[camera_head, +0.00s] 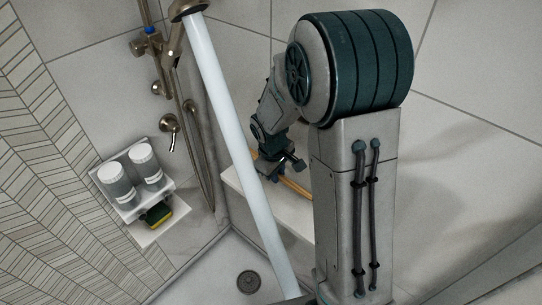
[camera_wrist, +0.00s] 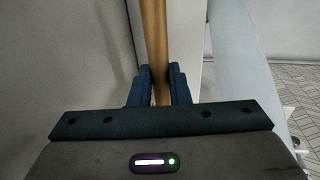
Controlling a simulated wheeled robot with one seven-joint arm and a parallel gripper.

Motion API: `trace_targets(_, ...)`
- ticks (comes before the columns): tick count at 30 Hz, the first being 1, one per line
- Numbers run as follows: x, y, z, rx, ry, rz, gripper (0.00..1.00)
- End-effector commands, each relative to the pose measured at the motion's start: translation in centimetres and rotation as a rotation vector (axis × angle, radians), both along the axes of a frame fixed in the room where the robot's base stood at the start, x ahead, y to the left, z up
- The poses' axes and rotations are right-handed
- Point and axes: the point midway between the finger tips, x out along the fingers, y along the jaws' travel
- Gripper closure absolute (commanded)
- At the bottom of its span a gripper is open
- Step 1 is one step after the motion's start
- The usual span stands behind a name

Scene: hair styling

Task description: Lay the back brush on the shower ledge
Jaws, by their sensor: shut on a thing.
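My gripper (camera_wrist: 159,82) is shut on the wooden handle of the back brush (camera_wrist: 154,35), which runs up between the two blue fingers in the wrist view. In the head view my gripper (camera_head: 275,176) is low, above the white shower ledge (camera_head: 287,209). A short tan piece of the brush (camera_head: 297,188) shows to its right, over the ledge. I cannot tell whether the brush touches the ledge.
Water (camera_head: 238,125) streams from the shower head (camera_head: 187,9) past the ledge's left end to the floor near the drain (camera_head: 248,281). A wall caddy (camera_head: 130,210) at left holds two bottles and a sponge (camera_head: 157,215). Tiled walls stand behind.

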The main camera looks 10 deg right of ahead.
Motion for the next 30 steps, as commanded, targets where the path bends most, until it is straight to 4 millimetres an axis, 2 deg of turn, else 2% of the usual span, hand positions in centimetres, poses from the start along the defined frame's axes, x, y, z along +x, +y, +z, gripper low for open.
trace_targets(5, 0.2, 0.1, -0.7, 0.000, 0.002, 0.003, 1.00)
trace_targets(13, 1.1, 0.6, -3.3, -0.005, 0.013, 0.002, 1.00)
trace_targets(30, 0.7, -0.1, -8.5, 0.000, 0.010, -0.002, 1.00)
